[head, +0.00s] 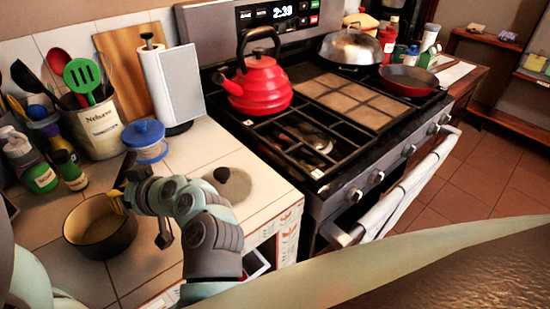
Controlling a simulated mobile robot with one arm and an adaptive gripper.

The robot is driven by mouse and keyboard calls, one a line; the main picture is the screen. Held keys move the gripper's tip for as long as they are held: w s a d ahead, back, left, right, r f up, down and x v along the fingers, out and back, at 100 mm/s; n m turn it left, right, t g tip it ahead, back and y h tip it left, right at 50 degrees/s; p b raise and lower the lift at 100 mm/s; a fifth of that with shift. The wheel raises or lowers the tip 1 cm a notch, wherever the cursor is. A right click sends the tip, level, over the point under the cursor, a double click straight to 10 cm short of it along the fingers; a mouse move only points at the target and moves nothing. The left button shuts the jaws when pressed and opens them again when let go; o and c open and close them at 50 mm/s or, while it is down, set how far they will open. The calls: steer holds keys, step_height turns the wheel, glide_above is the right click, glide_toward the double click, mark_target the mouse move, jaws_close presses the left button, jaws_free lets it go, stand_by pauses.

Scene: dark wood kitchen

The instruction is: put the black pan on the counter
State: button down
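A dark round pan (80,243) with a tan inside sits on the tiled counter (160,272) at the lower left. It is upright and looks empty. My gripper (140,213) is at the pan's right rim, with one finger over or at the rim and the other hanging apart outside it, to the right. The fingers look spread. A small yellowish piece shows at the rim beside the left finger; I cannot tell whether it touches the pan. No handle of the pan is clearly visible. Another pan (408,80), reddish inside with a dark rim, stands on the stove at the right.
A red kettle (262,85) and a domed metal lid (350,47) are on the stove (300,135). A utensil crock (98,128), blue-lidded jar (146,142), paper towel holder (172,85) and bottles (38,172) line the counter's back. A grey disc (229,184) lies near its right edge.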

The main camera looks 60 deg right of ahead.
steer(key=shift+f, duration=0.1)
steer(key=c, duration=1.1)
jaws_free()
steer(key=shift+c, duration=0.2)
steer(key=shift+r, duration=0.2)
steer(key=b+v, duration=0.1)
steer(key=v, duration=1.1)
